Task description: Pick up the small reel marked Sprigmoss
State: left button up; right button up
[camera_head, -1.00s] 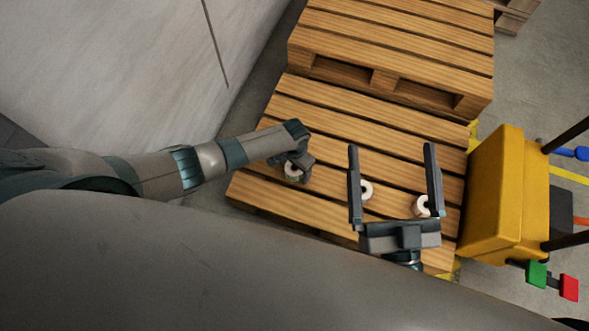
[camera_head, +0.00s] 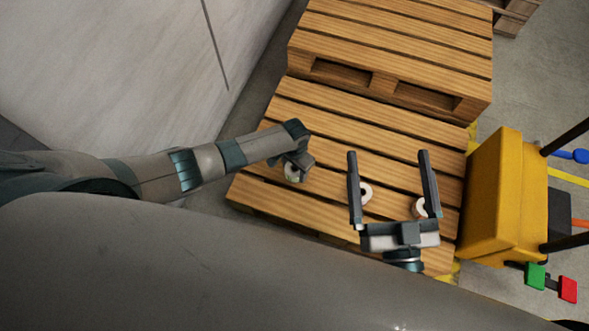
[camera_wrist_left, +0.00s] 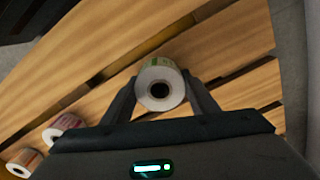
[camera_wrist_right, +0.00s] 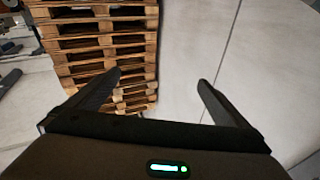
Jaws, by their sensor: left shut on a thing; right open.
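A small white reel with a green-marked label (camera_wrist_left: 160,66) sits between the fingers of my left gripper (camera_wrist_left: 160,92), which is shut on it. In the head view the same reel (camera_head: 291,174) shows partly under my left gripper (camera_head: 297,164), over the left part of the near pallet. Its lettering is too small to read. Two other white reels, one in the middle (camera_head: 366,191) and one at the right (camera_head: 419,208), stand on the pallet. In the left wrist view they show reddish (camera_wrist_left: 66,124) and orange (camera_wrist_left: 22,161) labels. My right gripper (camera_head: 388,153) is open and empty above the pallet.
The near wooden pallet (camera_head: 330,119) has gaps between its slats. A higher pallet stack (camera_head: 400,38) stands behind it. A yellow machine body (camera_head: 503,195) stands close at the right, and a grey wall (camera_head: 110,60) is at the left. The pallet's back slats are clear.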

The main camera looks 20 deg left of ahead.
pick_arm(q)
notch_tip(320, 180, up, 3)
jog(key=shift+p, duration=0.6)
jog(key=w+d+r+p, duration=0.1)
jog(key=w+d+r, duration=0.4)
jog(key=d, duration=0.5)
jog(key=shift+w+d+r, duration=0.2)
jog(key=shift+r, duration=0.55)
pick_arm(e)
notch_tip(320, 180, down, 9)
jog(key=d+g+h, duration=0.1)
jog(key=g, duration=0.4)
jog(key=shift+d+r+h, duration=0.15)
jog(key=shift+d+h, duration=0.15)
jog(key=shift+d, duration=0.05)
jog(key=shift+s, duration=0.1)
